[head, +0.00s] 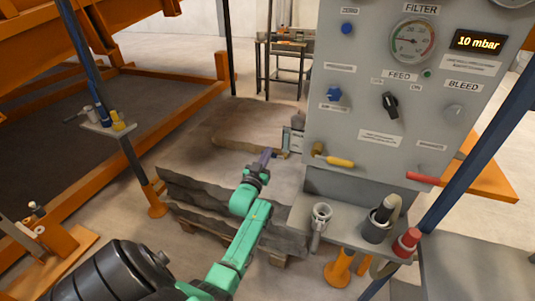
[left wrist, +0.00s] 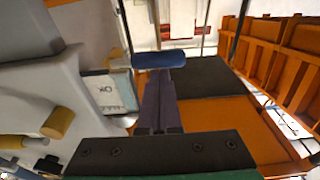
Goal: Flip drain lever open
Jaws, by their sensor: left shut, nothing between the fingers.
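My left gripper (head: 264,157) is shut and empty, at the left side of the grey control panel (head: 350,110). In the left wrist view its two dark fingers (left wrist: 160,105) lie together, pointing away. A blue rounded bar (left wrist: 160,60) shows right at the fingertips; I cannot tell if it is the drain lever's handle or if they touch. A yellow-handled lever (head: 335,161) lies roughly level on the panel's lower face, right of the gripper and apart from it. A red-handled lever (head: 426,179) is farther right. The panel labels beside them are too small to read. My right gripper is out of view.
A small box labelled OK (left wrist: 120,90) sits close left of the fingers. Below the panel, a shelf holds a grey holder (head: 376,228) and a red-topped item (head: 407,241). A stack of rough slabs (head: 220,190) lies beneath the arm. An orange frame (head: 60,235) stands left.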

